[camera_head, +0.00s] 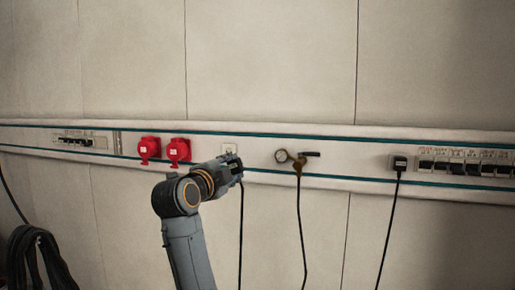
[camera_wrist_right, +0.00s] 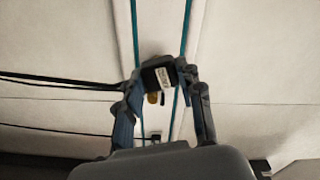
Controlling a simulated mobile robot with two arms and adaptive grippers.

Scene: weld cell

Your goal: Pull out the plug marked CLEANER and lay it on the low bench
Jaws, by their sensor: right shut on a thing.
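My right gripper (camera_head: 234,163) is at the wall trunking, just below a small white socket plate (camera_head: 229,149). In the right wrist view my gripper (camera_wrist_right: 162,74) is shut on a black plug (camera_wrist_right: 154,75) with a white label, whose writing is too small to read. In the head view the plug is mostly hidden by the gripper, and its dark cable (camera_head: 240,235) hangs straight down. I cannot tell whether the plug is seated in the socket or clear of it. The low bench and my left gripper are not in view.
Two red sockets (camera_head: 178,150) sit left of my right gripper. A round brass-coloured connector (camera_head: 283,156) with a hanging cable is to the right. Further right are another black plug (camera_head: 400,162) and a row of labelled switches (camera_head: 470,163). Coiled black cable (camera_head: 35,255) hangs lower left.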

